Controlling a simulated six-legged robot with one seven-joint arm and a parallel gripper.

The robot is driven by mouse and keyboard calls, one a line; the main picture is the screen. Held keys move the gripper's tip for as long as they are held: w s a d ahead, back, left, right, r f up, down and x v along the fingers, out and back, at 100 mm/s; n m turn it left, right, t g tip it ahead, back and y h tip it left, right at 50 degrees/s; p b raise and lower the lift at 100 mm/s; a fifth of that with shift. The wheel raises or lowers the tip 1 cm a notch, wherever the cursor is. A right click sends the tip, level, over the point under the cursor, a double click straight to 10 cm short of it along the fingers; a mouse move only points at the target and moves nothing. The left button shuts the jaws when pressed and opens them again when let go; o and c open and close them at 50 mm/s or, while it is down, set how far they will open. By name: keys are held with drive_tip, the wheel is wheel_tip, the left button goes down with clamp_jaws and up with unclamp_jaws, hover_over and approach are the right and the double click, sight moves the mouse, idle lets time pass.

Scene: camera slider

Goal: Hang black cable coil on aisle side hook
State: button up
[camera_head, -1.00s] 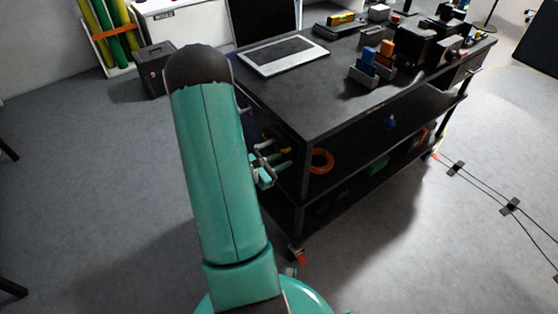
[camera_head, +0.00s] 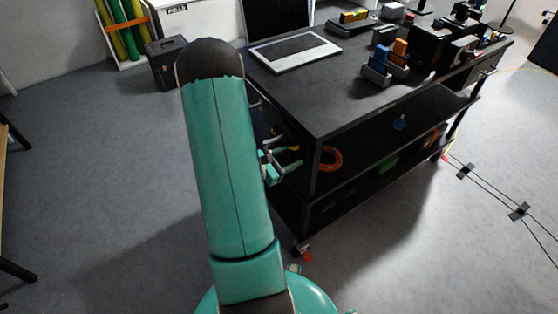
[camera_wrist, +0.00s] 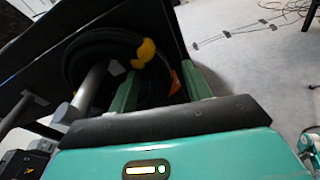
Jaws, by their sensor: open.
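The black cable coil (camera_wrist: 78,49) shows in the wrist view against the dark side of the cart, with a yellow part (camera_wrist: 143,54) on it. A grey hook-like peg (camera_wrist: 88,92) overlaps the coil's left part; I cannot tell whether the peg bears its weight. My gripper (camera_wrist: 160,88) is open, its two green fingers apart, pointing at the coil's lower right. Part of the coil is hidden behind the fingers. In the head view my gripper (camera_head: 274,166) is beside the cart's left side, partly behind my arm, and the coil is hard to make out.
The black cart (camera_head: 318,118) carries a laptop (camera_head: 295,52) and several small items on top. An orange coil (camera_head: 330,159) is at its near corner. A black case (camera_head: 165,62) stands on the floor behind. Taped cables (camera_head: 490,190) cross the floor at right.

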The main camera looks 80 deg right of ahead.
drive_tip(key=v, duration=1.3)
drive_tip(key=shift+w+a, duration=0.2)
drive_tip(key=shift+a, duration=0.05)
drive_tip(key=w+a+r+m+t+y, duration=0.2)
drive_tip(key=w+a+r+t+y, duration=0.2)
drive_tip(key=a+r, duration=0.4)
drive_tip(key=w+a+r+m+t+y, duration=0.3)
drive_tip(key=a+r+t, duration=0.3)
drive_tip(key=a, duration=1)
drive_tip(key=w+a+r+m+t+y, duration=0.3)
drive_tip(key=w+a+r+t+y, duration=0.2)
drive_tip(key=a+r, duration=0.5)
drive_tip(key=a+t, duration=0.1)
drive_tip(key=a, duration=0.2)
drive_tip(key=shift+d+r, duration=0.1)
